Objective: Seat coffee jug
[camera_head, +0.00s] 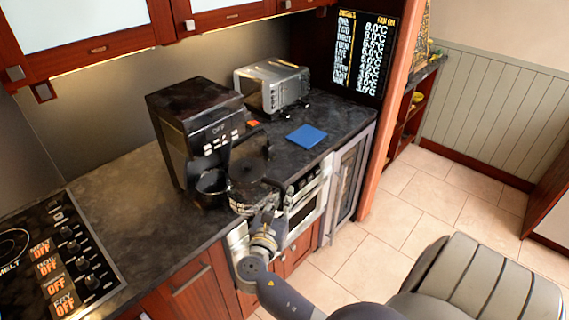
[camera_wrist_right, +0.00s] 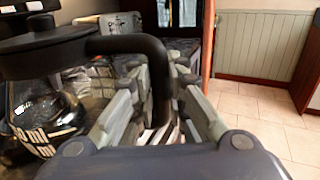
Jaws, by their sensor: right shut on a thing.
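The coffee jug (camera_head: 248,172) is clear glass with a black lid and a black handle. It is in front of the black coffee machine (camera_head: 185,115), to the right of the machine's lower opening, near the counter's front edge. The jug (camera_wrist_right: 42,98) fills the left of the right wrist view and looks about upright. My right gripper (camera_head: 268,208) is shut on its handle, with a finger on each side (camera_wrist_right: 158,90). A dark round part (camera_head: 212,185) shows low at the machine's front. I cannot tell whether the jug's base touches anything. My left gripper is not in view.
A silver toaster oven (camera_head: 272,84) stands behind the machine on the dark counter (camera_head: 120,180). A blue square (camera_head: 307,135) lies to the right of the jug. A stove top (camera_head: 60,250) is at the left, wall cabinets (camera_head: 85,25) above.

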